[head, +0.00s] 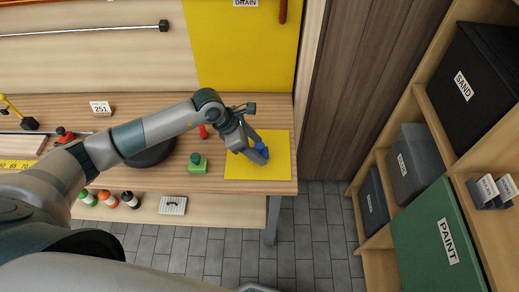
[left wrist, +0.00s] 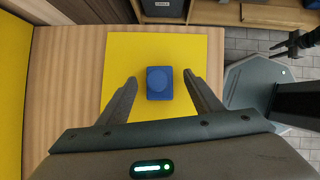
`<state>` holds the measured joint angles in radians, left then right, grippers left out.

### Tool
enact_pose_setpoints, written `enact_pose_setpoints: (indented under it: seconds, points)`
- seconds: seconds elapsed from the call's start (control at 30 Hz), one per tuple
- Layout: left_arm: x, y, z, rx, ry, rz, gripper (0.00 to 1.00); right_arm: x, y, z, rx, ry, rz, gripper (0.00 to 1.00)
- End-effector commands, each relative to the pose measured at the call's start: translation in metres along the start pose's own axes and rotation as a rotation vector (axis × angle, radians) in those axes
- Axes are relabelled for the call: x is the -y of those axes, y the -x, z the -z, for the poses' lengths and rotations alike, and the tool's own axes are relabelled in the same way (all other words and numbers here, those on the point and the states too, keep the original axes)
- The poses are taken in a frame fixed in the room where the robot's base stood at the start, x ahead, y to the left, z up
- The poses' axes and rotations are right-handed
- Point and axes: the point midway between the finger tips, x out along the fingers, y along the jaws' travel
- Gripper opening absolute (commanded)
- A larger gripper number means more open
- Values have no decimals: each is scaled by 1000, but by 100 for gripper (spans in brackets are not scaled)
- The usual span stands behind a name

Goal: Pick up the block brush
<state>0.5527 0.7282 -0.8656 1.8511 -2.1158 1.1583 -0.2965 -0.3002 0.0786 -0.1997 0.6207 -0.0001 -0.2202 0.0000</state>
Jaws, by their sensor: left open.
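A blue block with a round knob on top, which I take for the block brush (head: 262,150), sits on a yellow mat (head: 240,170) at the right end of the workbench. It also shows in the left wrist view (left wrist: 159,82). My left gripper (head: 257,153) is open above the mat, and in the left wrist view its fingers stand one on each side of the blue block, with gaps. In the head view the gripper partly hides the block. A dark claw shape at the right edge of the left wrist view may be my right gripper (left wrist: 292,44); its jaws are unclear.
A similar green block (head: 197,166) stands left of the mat. A dark round thing (head: 150,154) lies partly behind my left arm. The bench (head: 215,184) ends just right of the mat. Shelves with bins and a green PAINT box (head: 440,240) stand at the right.

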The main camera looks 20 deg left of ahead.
Motion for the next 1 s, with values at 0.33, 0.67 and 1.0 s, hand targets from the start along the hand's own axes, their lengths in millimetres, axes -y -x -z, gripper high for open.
enact_pose_setpoints:
  seconds: [0.33, 0.67, 1.0]
  points:
    - [0, -19, 0, 0, 0, -1, 59, 0, 7, 1, 0, 0, 0, 31]
    - [0, -19, 0, 0, 0, -1, 59, 0, 7, 0, 0, 1, 0, 31]
    - [0, -19, 0, 0, 0, -1, 12, -2, 7, 0, 1, 1, -2, 31]
